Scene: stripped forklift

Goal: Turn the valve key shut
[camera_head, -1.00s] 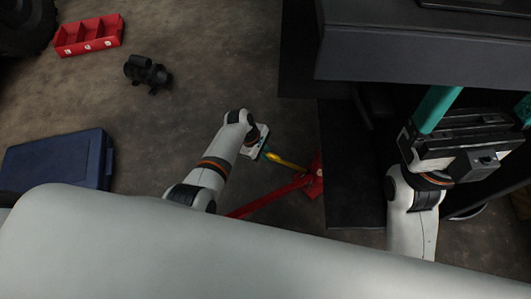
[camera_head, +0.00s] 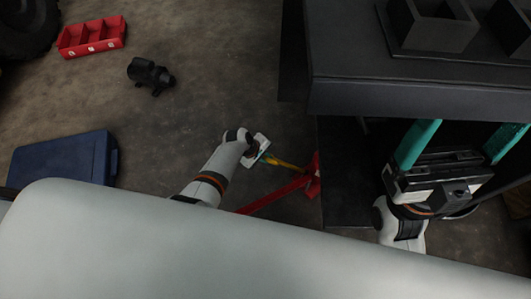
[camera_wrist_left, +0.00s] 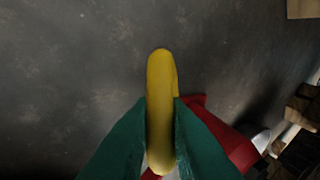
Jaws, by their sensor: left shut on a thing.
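The valve key shows as a yellow bar (camera_head: 286,164) beside a red jack-like piece (camera_head: 314,178) low by the forklift. My left gripper (camera_head: 268,159) is at its left end. In the left wrist view, the green fingers (camera_wrist_left: 161,125) are shut on the yellow bar (camera_wrist_left: 161,75), one on each side. Its far end sticks out beyond the fingertips; its near part lies between them. My right gripper (camera_head: 468,128) has its two teal fingers wide apart and empty, beside the dark forklift body.
The black forklift body (camera_head: 400,96) fills the upper right. A long red bar (camera_head: 272,196) runs along the floor below my left gripper. A blue case (camera_head: 62,160), a black device (camera_head: 150,74) and a red tray (camera_head: 92,38) lie left. The floor between is clear.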

